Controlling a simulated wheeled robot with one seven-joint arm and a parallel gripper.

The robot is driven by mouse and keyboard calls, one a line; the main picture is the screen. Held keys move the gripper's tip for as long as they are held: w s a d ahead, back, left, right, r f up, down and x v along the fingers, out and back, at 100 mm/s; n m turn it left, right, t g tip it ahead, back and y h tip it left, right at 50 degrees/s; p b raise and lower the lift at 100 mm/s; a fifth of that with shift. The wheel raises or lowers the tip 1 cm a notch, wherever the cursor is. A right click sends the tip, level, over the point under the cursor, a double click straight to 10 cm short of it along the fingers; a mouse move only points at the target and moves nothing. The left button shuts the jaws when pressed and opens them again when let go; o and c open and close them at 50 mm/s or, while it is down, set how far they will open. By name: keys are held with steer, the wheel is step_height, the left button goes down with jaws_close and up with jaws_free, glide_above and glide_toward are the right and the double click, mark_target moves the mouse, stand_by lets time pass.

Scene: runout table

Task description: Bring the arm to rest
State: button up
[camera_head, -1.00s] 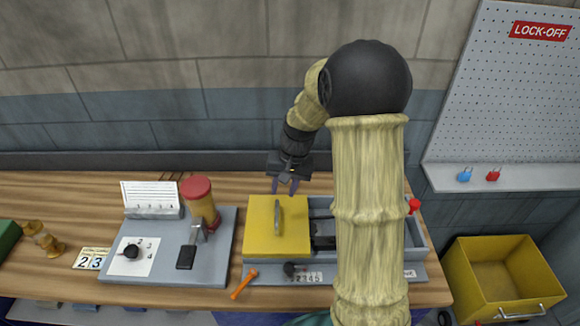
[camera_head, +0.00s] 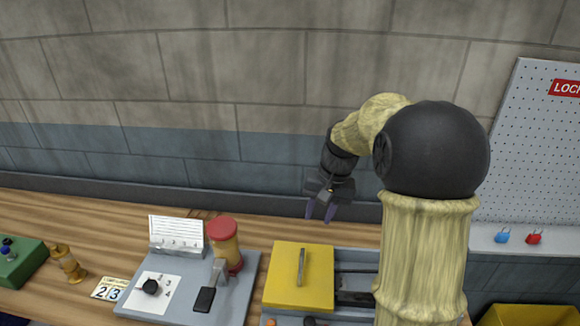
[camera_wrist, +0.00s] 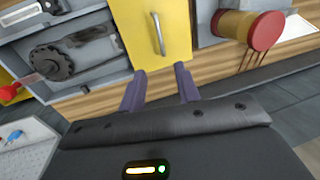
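My gripper (camera_head: 321,210) hangs above the back of the wooden bench, behind and a little above the yellow cover. In the wrist view my gripper (camera_wrist: 160,78) shows two purple fingers apart with nothing between them. My arm comes up from the lower right and bends at a black joint. The yellow cover (camera_head: 285,278) with its upright handle lies on the grey machine box, and it also shows in the wrist view (camera_wrist: 172,30). The fingers look apart from the cover. The arm hides part of the grey box.
A grey panel (camera_head: 180,300) with a dial, a black lever and a red-topped cylinder (camera_head: 223,240) stands left of the cover. A brass object (camera_head: 67,263) and green box (camera_head: 20,262) are further left. A pegboard (camera_head: 530,150) with padlocks and a yellow bin (camera_head: 530,315) are right.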

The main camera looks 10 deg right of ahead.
steer(key=s+a+f+n+t+h, duration=0.1)
steer(key=s+f, duration=0.2)
steer(key=s, duration=0.5)
steer(key=s+a+f+n+t+h, duration=0.1)
steer(key=s+f, duration=0.3)
steer(key=s, duration=0.4)
steer(key=shift+a+n, duration=0.8)
steer(key=shift+w+f, duration=0.1)
stand_by(0.4)
